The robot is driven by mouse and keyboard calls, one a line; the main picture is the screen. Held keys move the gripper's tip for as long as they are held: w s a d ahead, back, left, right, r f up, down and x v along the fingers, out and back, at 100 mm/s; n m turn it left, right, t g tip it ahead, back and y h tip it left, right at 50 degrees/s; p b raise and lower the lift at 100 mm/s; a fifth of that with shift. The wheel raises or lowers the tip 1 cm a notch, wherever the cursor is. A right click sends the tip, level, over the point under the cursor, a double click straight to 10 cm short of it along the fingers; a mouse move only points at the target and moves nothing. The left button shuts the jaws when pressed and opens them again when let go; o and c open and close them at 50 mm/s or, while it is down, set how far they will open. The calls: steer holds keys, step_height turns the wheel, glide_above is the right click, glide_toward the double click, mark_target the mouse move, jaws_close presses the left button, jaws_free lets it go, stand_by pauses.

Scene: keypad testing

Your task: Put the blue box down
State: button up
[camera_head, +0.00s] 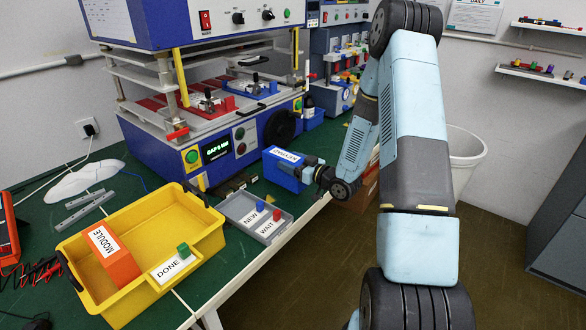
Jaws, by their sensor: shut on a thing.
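The blue box (284,171) has a white label on its top edge that appears to read "KEYPAD". It is at the right edge of the green table, in front of the blue test machine. My gripper (307,174) is at the right side of the box, shut on it. The fingertips are partly hidden by the box and the wrist. I cannot tell whether the bottom of the box touches the table.
A grey tray (277,229) marked "NEW" and "WAIT" lies just below the box. A yellow bin (150,216) holds an orange "MODULE" box (112,256) and a "DONE" label (172,267). The blue machine (171,156) stands behind. A white waste bin (467,150) stands right of my arm.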

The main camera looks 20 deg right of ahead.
steer(key=shift+w+d+f, duration=0.2)
steer(key=shift+d+f, duration=0.1)
steer(key=shift+d, duration=0.05)
steer(key=shift+w+f, duration=0.2)
steer(key=shift+f, duration=0.8)
steer(key=shift+d+f, duration=0.1)
steer(key=shift+f, duration=0.3)
steer(key=shift+f, duration=0.15)
steer(key=o, duration=1.2)
